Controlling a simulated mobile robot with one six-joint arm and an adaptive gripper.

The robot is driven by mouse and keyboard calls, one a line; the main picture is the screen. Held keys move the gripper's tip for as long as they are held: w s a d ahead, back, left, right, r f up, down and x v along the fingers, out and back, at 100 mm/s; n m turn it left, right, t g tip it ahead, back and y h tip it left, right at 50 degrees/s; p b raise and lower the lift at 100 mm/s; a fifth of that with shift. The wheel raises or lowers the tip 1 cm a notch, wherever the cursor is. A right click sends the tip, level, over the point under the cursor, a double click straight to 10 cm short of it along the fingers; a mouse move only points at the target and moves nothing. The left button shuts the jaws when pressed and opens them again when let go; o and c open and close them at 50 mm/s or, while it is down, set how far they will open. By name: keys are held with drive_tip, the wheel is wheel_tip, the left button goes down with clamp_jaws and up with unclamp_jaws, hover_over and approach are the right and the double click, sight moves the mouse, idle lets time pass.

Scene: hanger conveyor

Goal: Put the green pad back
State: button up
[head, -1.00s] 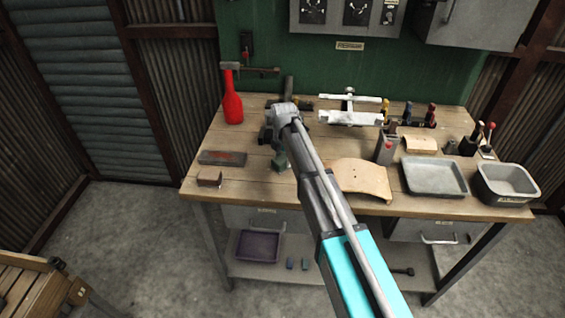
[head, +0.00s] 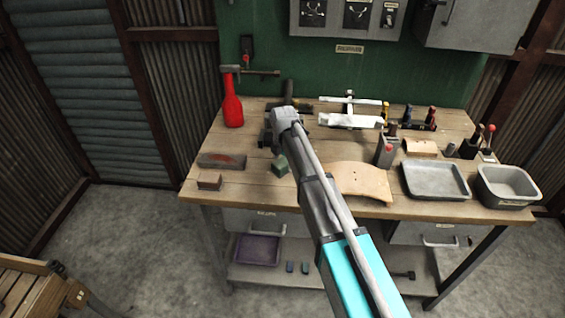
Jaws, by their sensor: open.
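The green pad (head: 280,165) is a small block on the wooden bench top, left of the middle. My arm crosses the bench from the front, and its wrist stands just behind and above the pad. My gripper (head: 267,138) is a dark shape at the wrist's left side, partly hidden by the wrist. It is open, and a little apart from the pad in the picture. The pad's right side is close to my arm link.
A brown block (head: 209,180) and a flat grey-red block (head: 222,160) lie to the left, with a red bottle (head: 232,105) behind. A curved wooden piece (head: 358,181), a grey tray (head: 434,180) and a deeper bin (head: 507,186) stand right. Bare bench lies left of the pad.

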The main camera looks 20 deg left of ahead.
sight(284, 161)
drive_tip(key=shift+r, duration=0.15)
wheel_tip(284, 161, up, 12)
drive_tip(key=p, duration=1.2)
drive_tip(key=shift+d, duration=0.1)
idle(1.0)
drive_tip(key=s+d+m, duration=0.2)
drive_tip(key=d+m, duration=0.5)
drive_tip(key=d, duration=0.5)
drive_tip(key=s+d+m, duration=0.3)
drive_tip(key=d+m, duration=0.4)
drive_tip(key=d, duration=0.5)
drive_tip(key=s+d+m, duration=0.6)
drive_tip(key=d+m, duration=0.2)
drive_tip(key=d, duration=0.1)
drive_tip(key=s+d+m, duration=0.5)
drive_tip(key=d+m, duration=0.2)
drive_tip(key=d, duration=0.3)
drive_tip(key=shift+s+m, duration=0.35)
drive_tip(key=shift+m, duration=0.05)
